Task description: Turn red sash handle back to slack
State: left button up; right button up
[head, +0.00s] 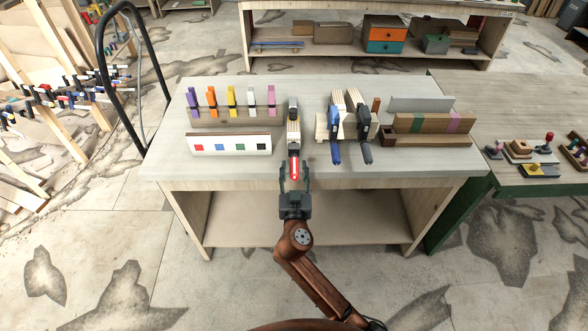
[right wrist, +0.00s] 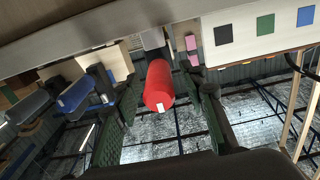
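The red sash handle (head: 294,168) sticks out over the front edge of the workbench, at the near end of a clamp (head: 293,132) lying on wooden pieces. A white mark shows on the handle. My right gripper (head: 294,172) is at the handle, with one finger on each side. In the right wrist view the red handle (right wrist: 159,85) lies between the two fingertips of the open gripper (right wrist: 160,112), with a gap on both sides. A small white mark shows on its end. My left gripper is not in view.
A blue-handled clamp (head: 335,152) and a dark-handled clamp (head: 366,152) stand close to the right. A white board with coloured squares (head: 230,144) and a rack of coloured clamps (head: 232,118) are to the left. The floor in front of the workbench (head: 165,158) is free.

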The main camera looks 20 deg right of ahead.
grip_shut()
dwell(0.5)
